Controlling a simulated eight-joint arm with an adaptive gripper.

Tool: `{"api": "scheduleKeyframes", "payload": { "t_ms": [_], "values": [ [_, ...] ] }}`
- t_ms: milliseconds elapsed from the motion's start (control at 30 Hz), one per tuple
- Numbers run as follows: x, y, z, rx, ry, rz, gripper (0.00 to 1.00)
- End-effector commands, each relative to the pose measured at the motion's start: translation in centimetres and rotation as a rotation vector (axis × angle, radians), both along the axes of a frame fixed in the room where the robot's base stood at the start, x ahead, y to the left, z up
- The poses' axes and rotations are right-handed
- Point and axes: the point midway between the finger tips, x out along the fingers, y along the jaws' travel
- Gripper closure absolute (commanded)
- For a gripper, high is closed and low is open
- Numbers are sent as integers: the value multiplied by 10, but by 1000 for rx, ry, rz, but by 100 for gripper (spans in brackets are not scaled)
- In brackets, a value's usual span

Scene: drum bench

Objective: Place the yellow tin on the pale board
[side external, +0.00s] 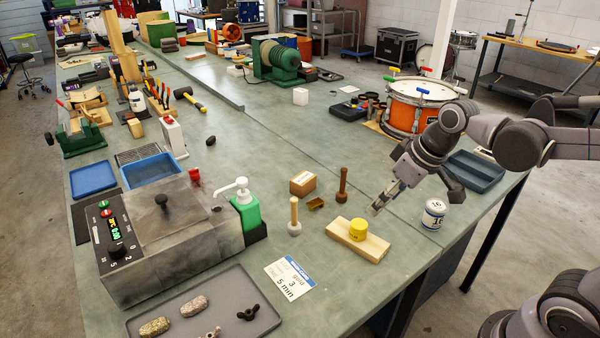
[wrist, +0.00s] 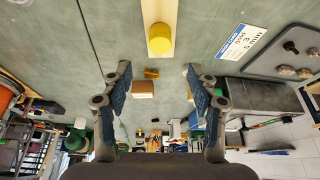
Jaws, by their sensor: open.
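The yellow tin (side external: 358,229) stands upright on the pale board (side external: 372,249), near the middle of its top. In the wrist view the yellow tin (wrist: 160,39) also shows on the pale board (wrist: 160,9), ahead of my gripper. My gripper (side external: 376,209) is just behind and to the right of the tin in the side view, apart from it. In the wrist view my gripper (wrist: 158,72) has its two fingers spread wide with nothing held between them.
A white labelled can (side external: 433,215) stands right of the board. Left of it stand a wooden-handled tool (side external: 294,218), a small brass block (side external: 316,204) and a cardboard box (side external: 302,184). A printed card (side external: 290,277) lies flat in front. A grey tray (side external: 177,325) holds several small items.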

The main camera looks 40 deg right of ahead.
Motion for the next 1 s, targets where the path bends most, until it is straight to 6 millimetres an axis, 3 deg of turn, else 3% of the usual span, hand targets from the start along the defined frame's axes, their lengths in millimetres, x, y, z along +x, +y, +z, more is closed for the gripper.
{"api": "scheduleKeyframes", "payload": {
  "t_ms": [400,1000],
  "values": [
    [-40,3,-1,13,-186,-128,40],
    [-43,3,-1,17,-214,-144,40]
  ]
}}
